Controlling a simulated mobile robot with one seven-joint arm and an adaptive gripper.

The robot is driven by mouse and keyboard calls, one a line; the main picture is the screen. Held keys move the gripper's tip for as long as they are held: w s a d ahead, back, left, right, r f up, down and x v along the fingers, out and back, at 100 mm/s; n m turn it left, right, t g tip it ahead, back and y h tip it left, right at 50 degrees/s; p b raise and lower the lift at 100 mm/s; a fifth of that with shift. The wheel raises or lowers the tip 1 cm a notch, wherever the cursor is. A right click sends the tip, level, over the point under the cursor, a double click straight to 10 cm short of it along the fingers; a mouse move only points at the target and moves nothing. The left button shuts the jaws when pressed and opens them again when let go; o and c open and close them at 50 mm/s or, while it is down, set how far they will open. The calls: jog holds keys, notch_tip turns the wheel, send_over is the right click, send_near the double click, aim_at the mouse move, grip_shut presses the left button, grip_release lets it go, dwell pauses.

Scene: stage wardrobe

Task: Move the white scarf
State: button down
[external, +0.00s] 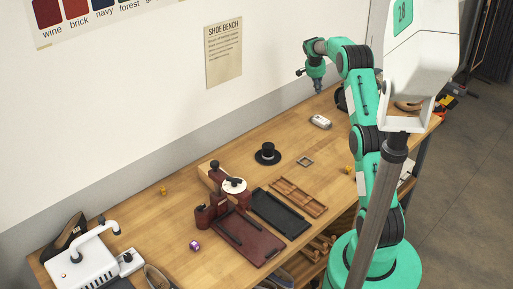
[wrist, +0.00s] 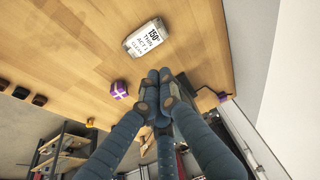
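I cannot make out a white scarf in either view. A small white block-like thing (external: 320,121) lies on the wooden bench, below and close to my gripper (external: 318,88). In the wrist view a pale packet or box with a printed label (wrist: 145,38) lies on the wood, beyond the fingertips. My gripper's blue-grey fingers also show in the wrist view (wrist: 165,78), with their tips drawn together. Nothing shows between them, and they are above the bench, apart from the labelled thing. My arm hides part of the bench's right end.
A purple box (wrist: 119,89) sits near the labelled thing. Clear wood lies behind the hat.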

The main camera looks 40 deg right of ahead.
aim_at(325, 120)
jog(key=s+d+f+m, duration=0.1)
jog(key=d+f+m, duration=0.1)
jog(key=d+f, duration=0.7)
jog(key=shift+s+f+g, duration=0.15)
jog(key=shift+f+g, duration=0.2)
jog(key=shift+g, duration=0.05)
jog(key=shift+d+f, duration=0.1)
jog(key=shift+f, duration=0.05)
jog(key=b+x, duration=0.1)
jog(key=x, duration=0.8)
jog(key=shift+d+f+b, duration=0.1)
jog(key=shift+f+b, duration=0.1)
jog(key=shift+b, duration=0.15)
jog(key=shift+f, duration=0.15)
jog(key=shift+a, duration=1.05)
jog(key=shift+a+b, duration=0.35)
jog(key=shift+a, duration=0.55)
